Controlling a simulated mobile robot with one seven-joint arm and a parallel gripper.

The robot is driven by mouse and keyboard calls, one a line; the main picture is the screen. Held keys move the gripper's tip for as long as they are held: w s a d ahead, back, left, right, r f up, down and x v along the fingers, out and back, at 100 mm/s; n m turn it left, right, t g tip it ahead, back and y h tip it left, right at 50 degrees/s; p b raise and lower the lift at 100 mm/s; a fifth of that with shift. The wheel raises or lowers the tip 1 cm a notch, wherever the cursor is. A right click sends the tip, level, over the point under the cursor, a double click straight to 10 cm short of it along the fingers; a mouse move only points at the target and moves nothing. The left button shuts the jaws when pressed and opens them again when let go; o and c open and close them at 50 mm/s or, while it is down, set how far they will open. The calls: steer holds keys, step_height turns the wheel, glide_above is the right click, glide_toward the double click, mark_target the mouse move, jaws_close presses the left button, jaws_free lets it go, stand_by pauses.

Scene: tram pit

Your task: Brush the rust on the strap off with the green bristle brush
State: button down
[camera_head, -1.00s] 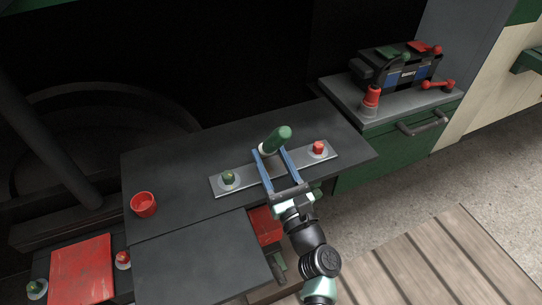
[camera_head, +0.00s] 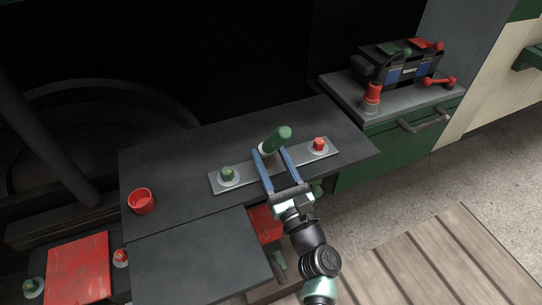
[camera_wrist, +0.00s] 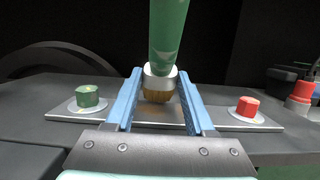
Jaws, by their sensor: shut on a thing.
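My gripper (camera_head: 270,155) is shut on the green bristle brush (camera_head: 275,140), just below its green handle. In the wrist view the brush (camera_wrist: 167,40) stands nearly upright between the blue fingers, with a pale collar and tan bristles (camera_wrist: 157,95) low over the strap. I cannot tell whether the bristles touch it. The strap (camera_head: 243,180) is a grey metal plate on the dark bench, with a green bolt (camera_head: 228,175) at its left end and a red bolt (camera_head: 319,144) at its right end. A brownish patch shows on the strap (camera_wrist: 150,112) beneath the bristles, partly hidden by them.
A red cup (camera_head: 141,201) stands on the bench at the left. A red plate (camera_head: 78,268) lies at lower left. A battery-like box (camera_head: 402,65) and a red-topped object (camera_head: 372,95) stand on the green cabinet at upper right. The bench behind the strap is clear.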

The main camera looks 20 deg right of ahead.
steer(key=shift+s, duration=0.1)
steer(key=shift+s+p, duration=0.4)
steer(key=shift+s, duration=1.15)
steer(key=s+p, duration=0.1)
steer(key=s, duration=0.2)
steer(key=shift+s+d+r, duration=0.1)
steer(key=shift+f+b, duration=0.5)
steer(key=shift+w, duration=0.8)
